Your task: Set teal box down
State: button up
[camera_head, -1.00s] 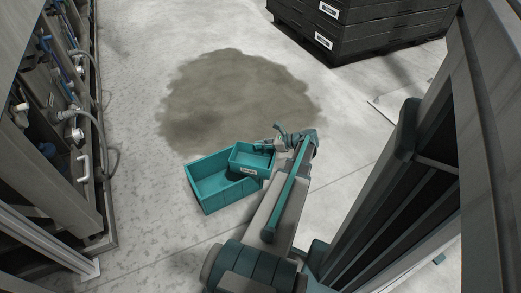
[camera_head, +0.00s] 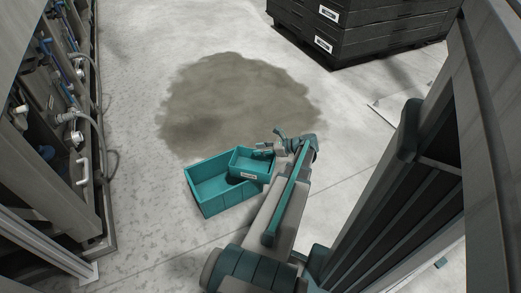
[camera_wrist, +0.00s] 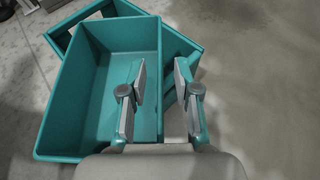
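A small teal box (camera_head: 248,176) with a white label sits over the right end of a larger open teal bin (camera_head: 215,198) on the floor. The wrist view shows the small box (camera_wrist: 85,110) close up, open and empty, turned at an angle to the bin (camera_wrist: 192,48) below it. I cannot tell whether it rests on the bin's rim or inside. My gripper (camera_wrist: 160,80) straddles the small box's right wall, one finger inside and one outside, with gaps on both sides. In the head view my gripper (camera_head: 263,152) is at the box's far right rim.
A dark stain (camera_head: 235,100) spreads on the floor beyond the bin. Black stacked crates (camera_head: 360,30) stand at the back right. A machine with hoses and valves (camera_head: 60,120) lines the left. The floor left of the bin is clear.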

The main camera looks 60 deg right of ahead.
jog(key=shift+s+r, duration=0.15)
jog(key=shift+r, duration=0.1)
jog(key=p+v, duration=0.5)
jog(key=v, duration=0.6)
jog(key=shift+s+p, duration=0.3)
jog(key=shift+s, duration=0.05)
jog(key=shift+d, duration=0.15)
